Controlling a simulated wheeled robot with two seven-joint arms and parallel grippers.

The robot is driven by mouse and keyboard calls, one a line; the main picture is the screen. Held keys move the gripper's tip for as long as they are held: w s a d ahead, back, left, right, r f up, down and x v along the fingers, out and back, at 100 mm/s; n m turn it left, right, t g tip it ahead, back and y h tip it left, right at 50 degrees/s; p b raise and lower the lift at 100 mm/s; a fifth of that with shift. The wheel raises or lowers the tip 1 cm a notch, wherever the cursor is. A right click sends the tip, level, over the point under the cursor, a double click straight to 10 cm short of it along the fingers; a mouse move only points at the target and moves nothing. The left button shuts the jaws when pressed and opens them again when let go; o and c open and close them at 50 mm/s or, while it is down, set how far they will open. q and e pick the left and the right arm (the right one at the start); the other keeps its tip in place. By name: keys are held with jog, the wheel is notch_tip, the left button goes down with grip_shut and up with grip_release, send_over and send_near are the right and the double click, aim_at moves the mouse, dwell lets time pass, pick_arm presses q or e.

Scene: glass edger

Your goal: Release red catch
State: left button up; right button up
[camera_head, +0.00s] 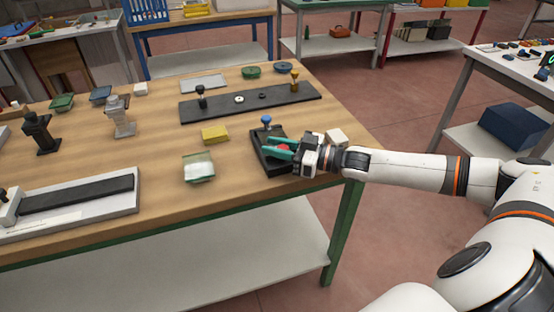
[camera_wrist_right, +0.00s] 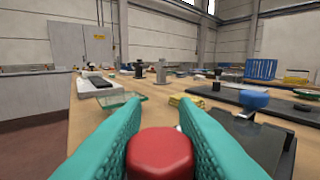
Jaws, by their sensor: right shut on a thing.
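The red catch (camera_wrist_right: 160,153) is a rounded red knob, seen large in the right wrist view between two teal fingers. In the head view only a bit of the red catch (camera_head: 284,149) shows between the fingers. My right gripper (camera_head: 279,147) is shut on it; its fingers (camera_wrist_right: 158,140) touch it on both sides. The catch is at a dark fixture (camera_head: 258,153) near the table's right edge. A blue knob (camera_head: 266,120) stands upright at the back of this fixture and also shows in the wrist view (camera_wrist_right: 253,99). My left gripper is not in view.
A yellow block (camera_head: 214,135) and a glass piece (camera_head: 198,167) lie left of the fixture. A white block (camera_head: 336,136) sits beside my wrist. A long dark plate (camera_head: 250,101) with upright posts lies behind. Bare wooden tabletop (camera_head: 150,190) is free at the left.

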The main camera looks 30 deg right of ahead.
jog(key=shift+r+n+g+y, duration=0.1)
jog(key=shift+n+g+y, duration=0.5)
jog(key=shift+g+y, duration=0.15)
jog(key=shift+s+a+n+g+y+p, duration=0.1)
jog(key=shift+a+n+g+y+p, duration=0.05)
jog(key=shift+n+g+y+p, duration=0.65)
jog(key=shift+g, duration=0.25)
jog(key=o, duration=1)
jog(key=shift+s, duration=0.1)
jog(key=shift+s+d, duration=0.15)
jog(key=shift+d, duration=0.2)
jog(key=b+v, duration=0.2)
jog(key=v, duration=0.9)
jog(key=shift+d, duration=0.1)
